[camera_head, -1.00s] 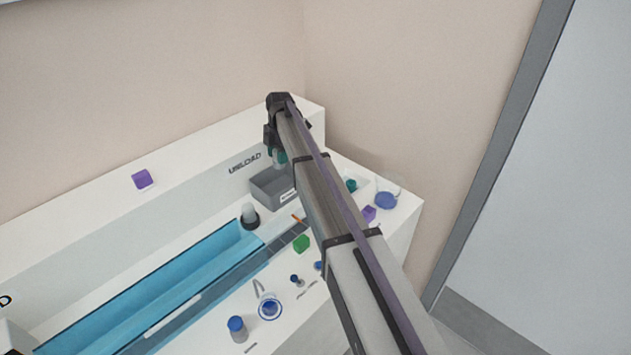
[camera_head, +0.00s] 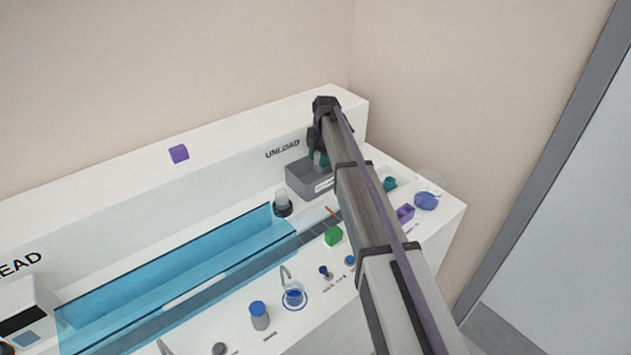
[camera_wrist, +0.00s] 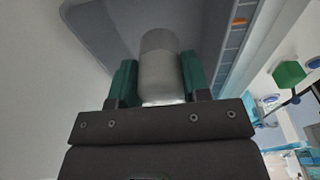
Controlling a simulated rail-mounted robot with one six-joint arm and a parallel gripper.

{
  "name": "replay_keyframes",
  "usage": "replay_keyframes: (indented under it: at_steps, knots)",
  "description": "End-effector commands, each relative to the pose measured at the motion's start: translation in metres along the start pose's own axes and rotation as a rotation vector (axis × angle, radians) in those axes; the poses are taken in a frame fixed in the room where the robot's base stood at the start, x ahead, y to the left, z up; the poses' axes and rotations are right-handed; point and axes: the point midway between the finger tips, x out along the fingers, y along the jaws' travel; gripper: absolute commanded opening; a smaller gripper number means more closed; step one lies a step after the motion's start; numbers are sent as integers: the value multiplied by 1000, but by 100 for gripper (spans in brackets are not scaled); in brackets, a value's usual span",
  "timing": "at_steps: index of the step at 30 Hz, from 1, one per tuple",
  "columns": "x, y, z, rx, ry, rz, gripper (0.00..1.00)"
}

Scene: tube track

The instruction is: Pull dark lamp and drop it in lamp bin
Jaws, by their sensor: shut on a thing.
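My gripper (camera_head: 319,158) is shut on a grey, rounded lamp (camera_wrist: 159,62). In the wrist view the lamp stands between the two green fingers (camera_wrist: 160,82), its rounded end pointing away from my wrist. It looks unlit. The lamp bin (camera_head: 303,181) is an open grey box at the back right, below the UNLOAD lettering. My gripper and the lamp are over it. The bin's grey inside (camera_wrist: 105,25) fills much of the wrist view behind the lamp. My arm hides the bin's right part in the head view.
A pale lamp on a black base (camera_head: 282,202) stands left of the bin. A blue trough (camera_head: 180,272) runs along the bench. A green block (camera_head: 334,236), a purple open box (camera_head: 405,213) and a glass with blue contents (camera_head: 426,201) are nearby. A purple cube (camera_head: 179,153) sits on the ledge.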

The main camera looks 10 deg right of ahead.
Motion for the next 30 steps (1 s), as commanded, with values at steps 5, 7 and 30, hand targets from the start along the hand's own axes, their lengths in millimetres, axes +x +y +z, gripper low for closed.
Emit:
replay_keyframes:
  at_steps: [5, 7, 30]
  knots:
    - [-1, 0, 0, 0, 0, 0, 53]
    - [-1, 0, 0, 0, 0, 0, 59]
    - [-78, 0, -1, 1, 0, 0, 73]
